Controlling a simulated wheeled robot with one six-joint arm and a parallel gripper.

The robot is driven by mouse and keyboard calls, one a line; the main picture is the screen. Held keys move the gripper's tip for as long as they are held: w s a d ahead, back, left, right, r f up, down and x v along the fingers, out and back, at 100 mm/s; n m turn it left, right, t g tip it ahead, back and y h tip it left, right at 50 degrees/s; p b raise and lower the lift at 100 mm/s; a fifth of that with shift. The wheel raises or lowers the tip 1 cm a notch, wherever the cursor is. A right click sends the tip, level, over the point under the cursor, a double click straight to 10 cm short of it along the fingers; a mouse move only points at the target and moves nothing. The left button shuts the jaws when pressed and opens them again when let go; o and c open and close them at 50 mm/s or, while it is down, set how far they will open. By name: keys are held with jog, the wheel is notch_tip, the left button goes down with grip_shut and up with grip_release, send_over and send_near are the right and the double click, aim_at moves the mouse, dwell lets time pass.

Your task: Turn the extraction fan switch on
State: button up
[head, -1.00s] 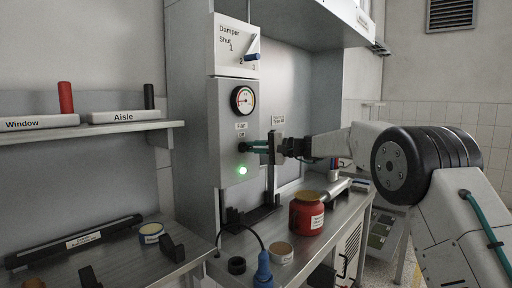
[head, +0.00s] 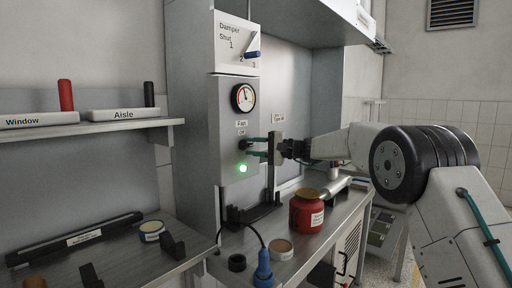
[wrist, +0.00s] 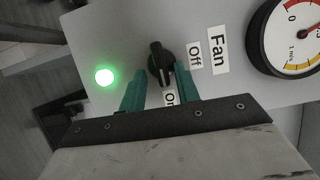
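The fan switch is a black knob (wrist: 160,62) on the grey control panel (head: 225,112). In the wrist view, its long handle lies lengthwise toward the "On" label (wrist: 170,98), with the "Off" label (wrist: 195,55) to its right. A green lamp (wrist: 104,76) on the panel is lit; it also shows in the head view (head: 243,169). My gripper (head: 257,147) is in front of the panel at the knob. Its two green fingers are spread, one on each side of the knob, with gaps visible in the wrist view (wrist: 160,78).
A round gauge (head: 243,98) sits above the switch, and a damper lever (head: 253,54) above that. A shelf (head: 90,128) is at left.

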jog(key=shift+s+a+r, duration=0.1)
jog(key=shift+a+r, duration=0.05)
jog(key=shift+a, duration=0.25)
jog(key=v, duration=0.8)
jog(key=shift+d, duration=0.3)
